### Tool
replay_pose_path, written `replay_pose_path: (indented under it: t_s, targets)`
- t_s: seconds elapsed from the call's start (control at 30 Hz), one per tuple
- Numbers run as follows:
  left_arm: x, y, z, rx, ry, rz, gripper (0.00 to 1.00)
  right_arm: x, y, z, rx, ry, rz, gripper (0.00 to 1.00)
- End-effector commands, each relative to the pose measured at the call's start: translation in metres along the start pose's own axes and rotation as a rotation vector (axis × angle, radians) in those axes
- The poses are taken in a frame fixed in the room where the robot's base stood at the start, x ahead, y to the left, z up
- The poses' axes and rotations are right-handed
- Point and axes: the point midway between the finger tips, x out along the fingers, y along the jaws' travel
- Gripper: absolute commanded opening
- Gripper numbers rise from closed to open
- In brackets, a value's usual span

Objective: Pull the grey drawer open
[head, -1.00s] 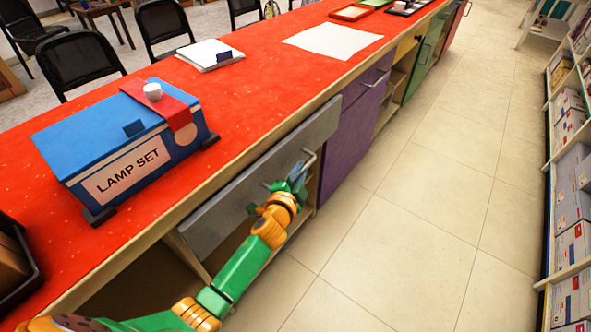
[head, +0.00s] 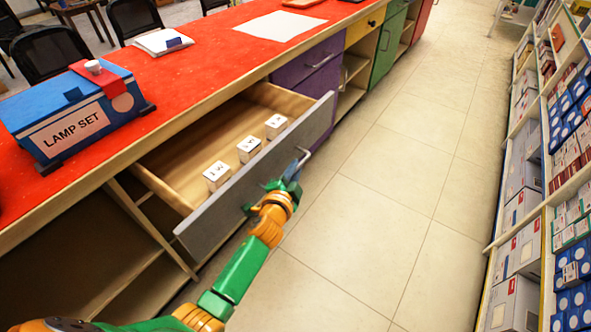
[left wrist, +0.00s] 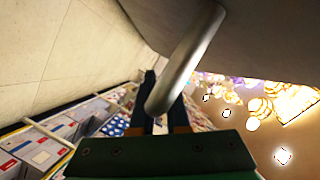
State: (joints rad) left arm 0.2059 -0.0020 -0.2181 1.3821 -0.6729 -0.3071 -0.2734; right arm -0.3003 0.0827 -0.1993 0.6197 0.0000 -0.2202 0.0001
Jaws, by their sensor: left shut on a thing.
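The grey drawer (head: 262,178) stands well open from the counter, with its wooden inside showing in the head view. Several small white boxes, of which three show clearly, sit in it behind the front panel; one is the middle box (head: 249,148). My left gripper (head: 290,180) is at the outer face of the drawer front, shut on the metal bar handle (head: 304,158). In the left wrist view the handle (left wrist: 186,60) runs between the dark fingers of my left gripper (left wrist: 160,105). My right gripper is not in view.
The red counter top (head: 215,68) holds a blue lamp set box (head: 75,120) and papers. A purple drawer (head: 312,65) and cabinet are beside the grey drawer. Shelves with boxes (head: 520,215) line the right side. The tiled floor (head: 400,170) between is clear.

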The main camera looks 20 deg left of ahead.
Motion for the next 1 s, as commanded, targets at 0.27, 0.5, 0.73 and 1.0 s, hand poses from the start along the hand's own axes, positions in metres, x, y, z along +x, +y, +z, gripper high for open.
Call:
replay_pose_path:
  t_s: [0.27, 0.5, 0.73, 1.0]
  targets:
    - [0.0000, 0.0000, 0.0002, 0.000, -0.001, 0.000, 0.00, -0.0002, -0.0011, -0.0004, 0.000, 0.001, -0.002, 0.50]
    - [0.0000, 0.0000, 0.0000, 0.000, 0.000, 0.000, 0.00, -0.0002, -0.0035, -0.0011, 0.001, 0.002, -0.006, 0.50]
    - [0.0000, -0.0001, 0.0000, 0.000, 0.000, 0.000, 0.43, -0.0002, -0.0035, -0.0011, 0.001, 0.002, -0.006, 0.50]
    - [-0.0076, -0.0012, -0.0006, 0.000, 0.000, 0.001, 0.43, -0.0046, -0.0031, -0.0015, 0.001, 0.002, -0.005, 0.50]
